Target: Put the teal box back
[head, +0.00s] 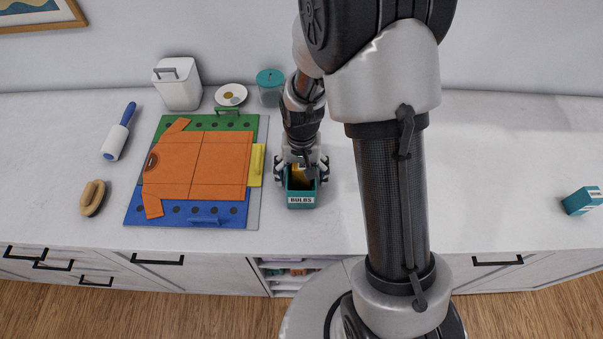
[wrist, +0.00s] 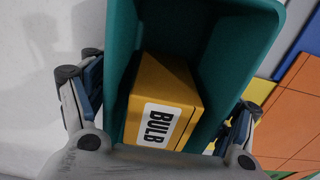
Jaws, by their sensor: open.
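An open-topped teal box (head: 301,199) with a white BULBS label stands on the counter in front of my gripper. It also shows in the wrist view (wrist: 240,45), with a yellow carton (wrist: 165,95) marked BULB inside. My gripper (head: 301,172) is open, with one finger on each side of the teal box. I cannot tell whether the fingers touch its walls. A smaller teal and white carton (head: 583,200) lies at the far right of the counter.
Left of the teal box is a coloured folding board (head: 255,205) with an orange shirt (head: 205,160) on it. A white canister (head: 178,88), a saucer (head: 231,94) and a teal-lidded jar (head: 270,90) stand behind. An open shelf niche (head: 290,272) is below. The counter right of my arm is mostly clear.

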